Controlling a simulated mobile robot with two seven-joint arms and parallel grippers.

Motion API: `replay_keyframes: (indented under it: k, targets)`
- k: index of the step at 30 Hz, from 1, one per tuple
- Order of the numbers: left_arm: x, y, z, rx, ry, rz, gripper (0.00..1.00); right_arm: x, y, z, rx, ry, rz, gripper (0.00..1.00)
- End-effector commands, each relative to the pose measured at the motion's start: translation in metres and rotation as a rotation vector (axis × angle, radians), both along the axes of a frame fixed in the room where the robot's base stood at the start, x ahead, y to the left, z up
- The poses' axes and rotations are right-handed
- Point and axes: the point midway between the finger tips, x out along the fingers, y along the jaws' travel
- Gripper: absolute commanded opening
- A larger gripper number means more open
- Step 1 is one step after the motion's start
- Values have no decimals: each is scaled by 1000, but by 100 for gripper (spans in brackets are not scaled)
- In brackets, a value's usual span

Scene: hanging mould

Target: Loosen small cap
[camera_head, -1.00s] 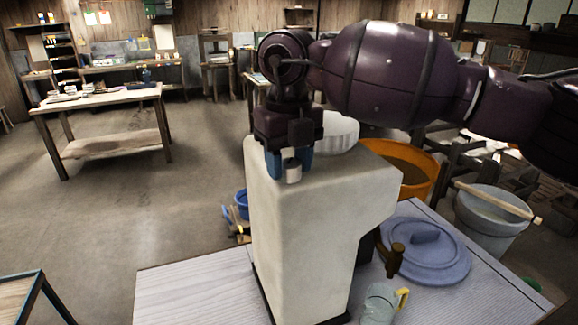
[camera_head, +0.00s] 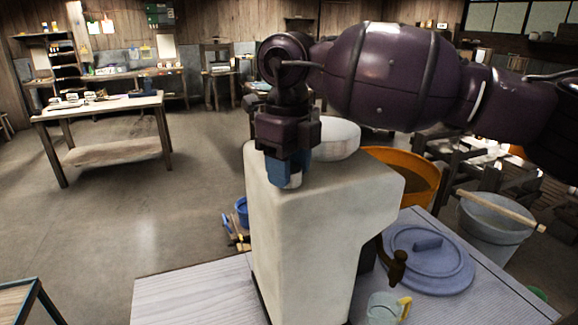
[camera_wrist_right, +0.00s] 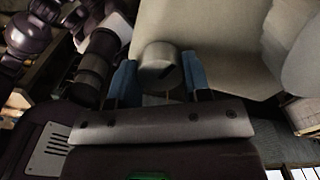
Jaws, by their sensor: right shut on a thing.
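The small cap (camera_head: 291,182) is a short pale cylinder at the left of the top of the tall off-white mould (camera_head: 300,240). My right gripper (camera_head: 288,170) points down over it, shut with its blue fingertips on the cap's sides. One finger hides most of the cap in the head view. In the right wrist view, the grey small cap (camera_wrist_right: 158,66) sits between the two blue fingertips, with a dark slot on its side. A larger round white cap (camera_head: 336,140) sits behind on the mould's top. My left gripper is not in view.
The mould stands on a pale table (camera_head: 195,295). To its right lie a blue lid (camera_head: 430,262), a mallet (camera_head: 397,266) and a glass mug (camera_head: 383,308). An orange tub (camera_head: 408,168) and a bucket (camera_head: 495,220) stand behind. The floor at left is open.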

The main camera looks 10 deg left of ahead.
Motion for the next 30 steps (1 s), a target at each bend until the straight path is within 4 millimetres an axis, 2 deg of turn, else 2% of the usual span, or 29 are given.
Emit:
replay_keyframes:
  k: [6,7,12,23,30]
  targets:
    - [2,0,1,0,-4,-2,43,1,0,2,4,-4,-2,20]
    - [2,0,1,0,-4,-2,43,1,0,2,4,-4,-2,47]
    - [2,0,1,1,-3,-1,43,0,0,2,2,-2,-2,70]
    - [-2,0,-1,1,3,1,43,0,0,7,2,-2,-2,70]
    - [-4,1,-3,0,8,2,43,1,0,44,2,-4,-3,70]
